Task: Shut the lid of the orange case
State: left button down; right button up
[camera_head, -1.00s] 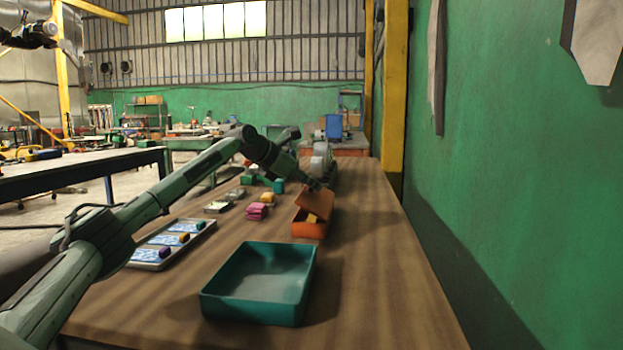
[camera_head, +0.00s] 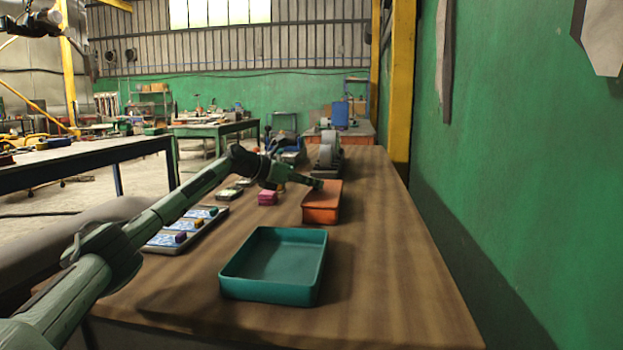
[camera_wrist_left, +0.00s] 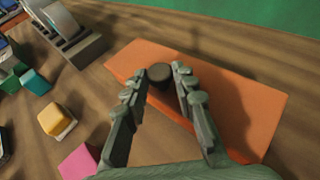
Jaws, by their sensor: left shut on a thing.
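The orange case (camera_head: 321,214) stands on the wooden table, and its lid (camera_head: 331,188) lies flat over its top. In the left wrist view the lid (camera_wrist_left: 240,105) is a broad orange plate with a dark round knob (camera_wrist_left: 160,74) near one edge. My left gripper (camera_head: 317,184) is at the lid's left far side. In the wrist view its two fingers (camera_wrist_left: 159,80) are on either side of the knob, shut on it. The inside of the case is hidden. My right gripper is not in view.
An empty teal tray (camera_head: 314,275) stands nearer on the table. A pink block (camera_head: 267,198) lies left of the case, and a grey tray with coloured blocks (camera_head: 200,240) is further left. A grey machine (camera_head: 327,155) stands behind. The table's right side is clear.

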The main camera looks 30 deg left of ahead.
pick_arm(q)
jog(key=shift+s+a+f, duration=0.1)
jog(key=shift+a+f, duration=0.15)
jog(key=shift+f, duration=0.2)
jog(key=c, duration=1.3)
grip_release()
jog(key=shift+o, duration=0.4)
jog(key=shift+r, duration=0.1)
jog(key=shift+d+r, duration=0.1)
jog(key=v, duration=1.2)
